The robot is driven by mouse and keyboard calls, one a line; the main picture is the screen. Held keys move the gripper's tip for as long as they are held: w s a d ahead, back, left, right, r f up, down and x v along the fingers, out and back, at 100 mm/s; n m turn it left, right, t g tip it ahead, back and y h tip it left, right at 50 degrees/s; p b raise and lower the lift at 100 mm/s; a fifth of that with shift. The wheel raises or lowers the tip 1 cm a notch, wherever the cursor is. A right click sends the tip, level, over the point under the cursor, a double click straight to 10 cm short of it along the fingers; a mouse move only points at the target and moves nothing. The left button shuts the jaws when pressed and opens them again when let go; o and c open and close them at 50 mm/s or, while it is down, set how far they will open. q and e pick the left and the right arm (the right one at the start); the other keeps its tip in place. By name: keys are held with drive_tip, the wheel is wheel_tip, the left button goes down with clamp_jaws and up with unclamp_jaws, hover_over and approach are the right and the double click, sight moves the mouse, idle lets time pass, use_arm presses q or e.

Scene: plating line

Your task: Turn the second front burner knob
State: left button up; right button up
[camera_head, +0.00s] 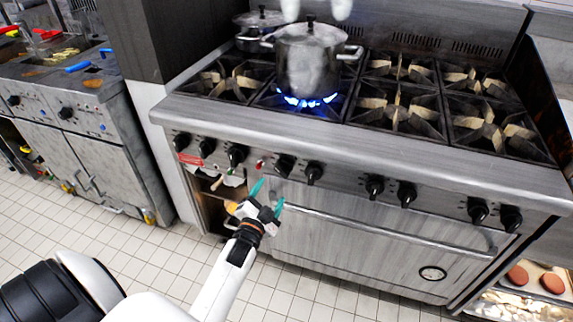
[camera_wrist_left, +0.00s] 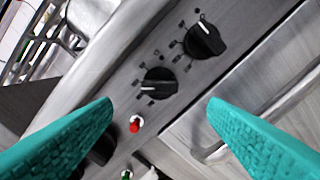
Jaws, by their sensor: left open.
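A row of black knobs runs along the front panel of the steel stove (camera_head: 345,128). Two of them, the knob right of the red light (camera_head: 285,165) and the one beside it (camera_head: 314,173), also show in the left wrist view as a nearer knob (camera_wrist_left: 160,85) and a farther knob (camera_wrist_left: 204,40), each with a white pointer line. I cannot tell which is the second front burner knob. My left gripper (camera_head: 268,193) is open and empty, its teal fingers apart from the knobs, just below the panel. A third knob (camera_wrist_left: 103,147) is partly hidden behind a finger. My right gripper is out of view.
A steel pot (camera_head: 309,62) stands over a lit blue flame (camera_head: 305,101) on a front burner. Another pot (camera_head: 256,28) is behind it. An oven handle (camera_head: 385,224) juts out below the knobs. A fryer unit (camera_head: 70,115) stands left. The tiled floor (camera_head: 130,240) is clear.

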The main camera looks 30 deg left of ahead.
sight(281, 174)
use_arm(q)
drive_tip(key=x, duration=1)
drive_tip(key=shift+w, duration=0.25)
drive_tip(key=c, duration=0.9)
